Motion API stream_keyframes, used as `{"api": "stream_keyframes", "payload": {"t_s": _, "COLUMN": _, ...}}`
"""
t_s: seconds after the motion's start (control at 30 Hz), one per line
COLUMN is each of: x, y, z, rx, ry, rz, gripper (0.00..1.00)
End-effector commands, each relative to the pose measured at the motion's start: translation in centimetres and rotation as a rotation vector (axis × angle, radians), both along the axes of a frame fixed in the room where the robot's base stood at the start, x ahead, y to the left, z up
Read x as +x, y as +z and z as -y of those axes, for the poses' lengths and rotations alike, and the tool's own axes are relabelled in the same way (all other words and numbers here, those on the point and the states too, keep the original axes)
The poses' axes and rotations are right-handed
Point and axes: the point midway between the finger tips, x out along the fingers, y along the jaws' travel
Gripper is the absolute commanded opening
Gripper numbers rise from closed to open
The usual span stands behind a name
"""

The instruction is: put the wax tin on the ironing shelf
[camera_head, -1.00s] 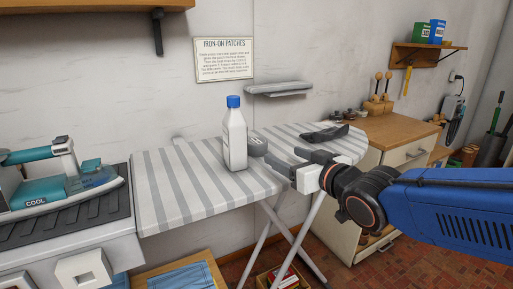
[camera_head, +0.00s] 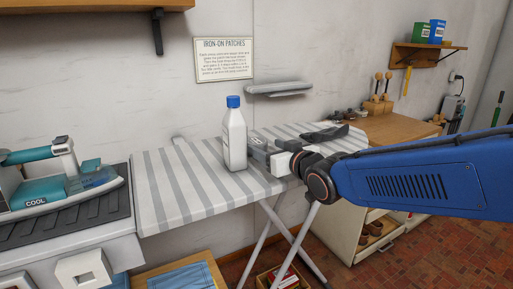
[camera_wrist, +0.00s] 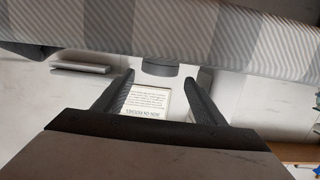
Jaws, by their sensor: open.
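The wax tin, a small grey round tin (camera_wrist: 160,69), stands on the striped ironing board (camera_head: 190,190), just right of a white bottle. In the head view the tin (camera_head: 257,141) is partly hidden by my gripper. My gripper (camera_head: 264,152) is open, low over the board. In the wrist view, which looks upside down, the tin shows between and a little beyond the open fingertips (camera_wrist: 164,76). I cannot tell whether a finger touches it. A narrow grey wall shelf (camera_head: 280,89), which looks like the ironing shelf, is above the board and looks empty.
The white bottle with a blue cap (camera_head: 235,135) stands close left of my gripper. A dark item (camera_head: 324,134) lies on the board's right end. An iron (camera_head: 60,178) sits at left. A wooden cabinet (camera_head: 385,128) stands at right.

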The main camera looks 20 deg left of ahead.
Motion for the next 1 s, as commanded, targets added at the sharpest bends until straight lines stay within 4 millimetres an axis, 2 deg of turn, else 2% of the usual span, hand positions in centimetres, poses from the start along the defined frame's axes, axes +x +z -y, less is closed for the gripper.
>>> {"api": "stream_keyframes", "payload": {"t_s": 0.33, "x": 2.6, "y": -0.6, "z": -3.0, "rx": -0.001, "ry": 0.0, "rz": -0.001, "gripper": 0.64}}
{"api": "stream_keyframes", "payload": {"t_s": 0.63, "x": 2.9, "y": -0.7, "z": -3.4, "rx": 0.0, "ry": 0.0, "rz": 0.0, "gripper": 0.64}}
{"api": "stream_keyframes", "payload": {"t_s": 0.77, "x": 2.9, "y": -0.7, "z": -3.4, "rx": 0.0, "ry": 0.0, "rz": 0.0, "gripper": 0.33}}
{"api": "stream_keyframes", "payload": {"t_s": 0.87, "x": 2.9, "y": -0.7, "z": -3.4, "rx": 0.0, "ry": 0.0, "rz": 0.0, "gripper": 0.27}}
{"api": "stream_keyframes", "payload": {"t_s": 1.0, "x": 2.9, "y": -0.7, "z": -3.4, "rx": 0.0, "ry": 0.0, "rz": 0.0, "gripper": 0.27}}
